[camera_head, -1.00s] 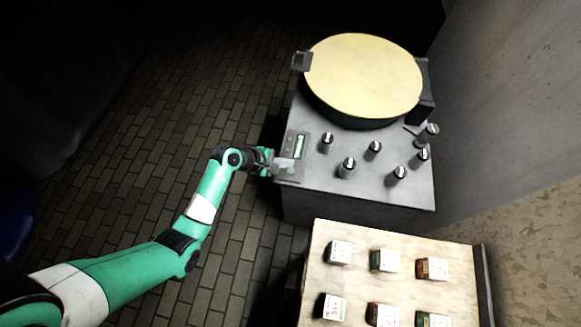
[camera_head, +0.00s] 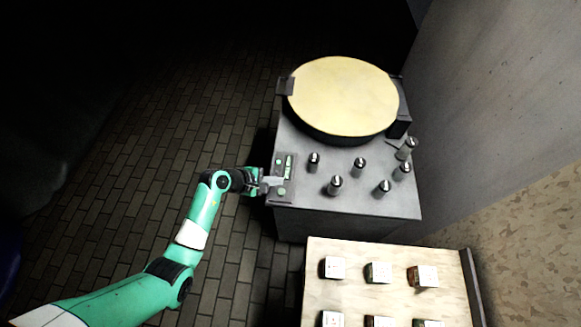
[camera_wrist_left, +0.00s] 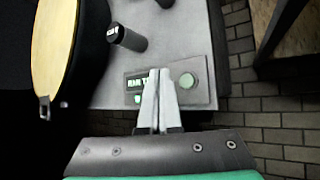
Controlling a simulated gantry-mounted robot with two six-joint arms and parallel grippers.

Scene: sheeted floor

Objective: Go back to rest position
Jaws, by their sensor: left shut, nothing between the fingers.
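My left gripper (camera_head: 272,181) reaches in from the left to the control panel at the left edge of the grey machine (camera_head: 330,206). In the left wrist view its two fingers (camera_wrist_left: 158,80) are together and hold nothing. The fingertips are over the control panel (camera_wrist_left: 208,92), between a small lit display (camera_wrist_left: 138,82) and a round green button (camera_wrist_left: 186,80). I cannot tell whether they touch the panel. My right gripper is not in any view.
A round yellow-topped drum (camera_head: 343,92) stands on the machine's far part. Several dark cylinders with light tops (camera_head: 335,186) stand on its near part. A wooden table (camera_head: 350,294) with several small boxes (camera_head: 378,272) is in front. The brick floor (camera_head: 130,185) at left is clear.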

